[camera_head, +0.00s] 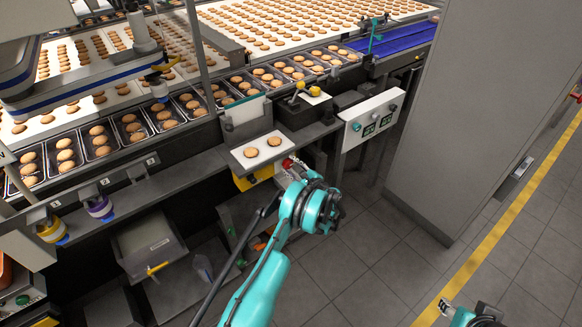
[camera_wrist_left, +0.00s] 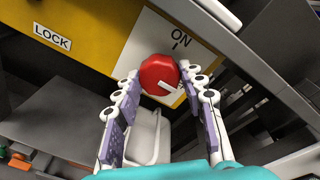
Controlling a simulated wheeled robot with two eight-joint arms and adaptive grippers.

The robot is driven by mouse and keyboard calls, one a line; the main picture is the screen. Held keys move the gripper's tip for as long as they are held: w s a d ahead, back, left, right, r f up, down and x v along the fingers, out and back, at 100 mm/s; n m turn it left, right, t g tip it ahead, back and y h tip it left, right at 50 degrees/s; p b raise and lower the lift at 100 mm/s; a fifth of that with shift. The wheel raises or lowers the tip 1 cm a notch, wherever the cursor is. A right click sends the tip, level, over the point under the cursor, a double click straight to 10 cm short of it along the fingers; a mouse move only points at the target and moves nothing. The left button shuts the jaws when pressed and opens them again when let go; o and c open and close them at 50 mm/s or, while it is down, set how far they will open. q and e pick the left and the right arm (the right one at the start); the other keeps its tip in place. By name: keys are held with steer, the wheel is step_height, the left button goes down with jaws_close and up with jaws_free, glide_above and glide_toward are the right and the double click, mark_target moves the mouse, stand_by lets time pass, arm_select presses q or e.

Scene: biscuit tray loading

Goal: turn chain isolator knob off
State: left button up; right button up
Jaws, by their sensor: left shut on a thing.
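The chain isolator knob (camera_wrist_left: 158,72) is a round red knob on a white plate (camera_wrist_left: 146,38) of a yellow panel (camera_wrist_left: 95,20). The plate reads ON with a short tick, above and right of the knob. The knob's white pointer bar slants to the lower right, away from that tick. My left gripper (camera_wrist_left: 160,80) has a finger on each side of the knob and is shut on it. In the head view the red knob (camera_head: 287,163) shows just beyond the left gripper (camera_head: 293,169), partly covered. Part of my right arm's end (camera_head: 465,313) shows at the bottom right; its fingers are unclear.
A LOCK label (camera_wrist_left: 52,37) is on the yellow panel. A control box (camera_head: 370,119) is to the right, beside a tall grey cabinet (camera_head: 470,110). The tiled floor (camera_head: 370,265) is clear.

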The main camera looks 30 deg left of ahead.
arm_select(q)
steer(key=o, duration=1.2)
steer(key=shift+c, duration=0.2)
steer(key=shift+d, duration=0.1)
steer(key=v, duration=1.1)
steer(key=shift+s+d, duration=0.25)
steer(key=shift+d, duration=0.05)
